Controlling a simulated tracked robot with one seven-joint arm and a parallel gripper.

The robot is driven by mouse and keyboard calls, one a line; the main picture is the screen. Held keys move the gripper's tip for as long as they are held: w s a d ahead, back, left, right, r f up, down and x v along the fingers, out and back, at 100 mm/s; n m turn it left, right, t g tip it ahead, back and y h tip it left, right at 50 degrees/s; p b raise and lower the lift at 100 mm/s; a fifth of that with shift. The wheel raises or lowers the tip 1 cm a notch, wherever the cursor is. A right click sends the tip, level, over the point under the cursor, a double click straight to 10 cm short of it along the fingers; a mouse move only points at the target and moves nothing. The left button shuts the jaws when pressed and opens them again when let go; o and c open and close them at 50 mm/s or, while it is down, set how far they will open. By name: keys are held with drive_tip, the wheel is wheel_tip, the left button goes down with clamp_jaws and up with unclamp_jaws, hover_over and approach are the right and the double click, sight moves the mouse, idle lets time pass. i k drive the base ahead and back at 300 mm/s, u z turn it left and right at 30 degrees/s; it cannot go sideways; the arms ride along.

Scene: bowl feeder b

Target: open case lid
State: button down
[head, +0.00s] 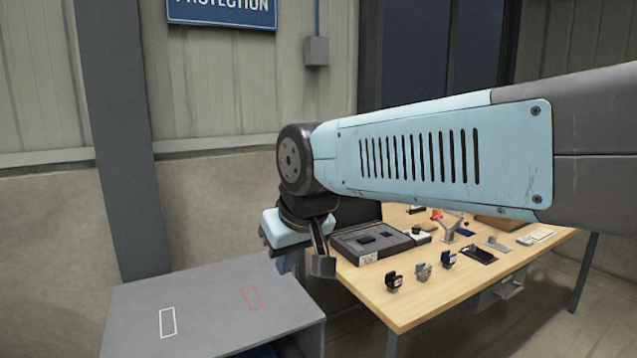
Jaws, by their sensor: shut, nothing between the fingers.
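A dark case (345,248) sits on the left part of the wooden table. Its inside shows, with a small black item (368,238) in it. A dark upright panel (358,211) at its back looks like the lid, standing raised; my arm hides part of it. My gripper (322,266) hangs from the wrist at the case's left front side, shut and holding nothing. Whether it touches the case cannot be told from this view.
The wooden table (420,308) carries several small black and grey parts (422,272) and a small stand (450,228) right of the case. A grey cabinet (205,305) with white and red outlined rectangles stands at lower left, its top clear.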

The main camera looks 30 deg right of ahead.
sight(352, 212)
drive_tip(key=z, duration=0.35)
drive_tip(key=i, duration=0.95)
drive_tip(key=u, duration=0.45)
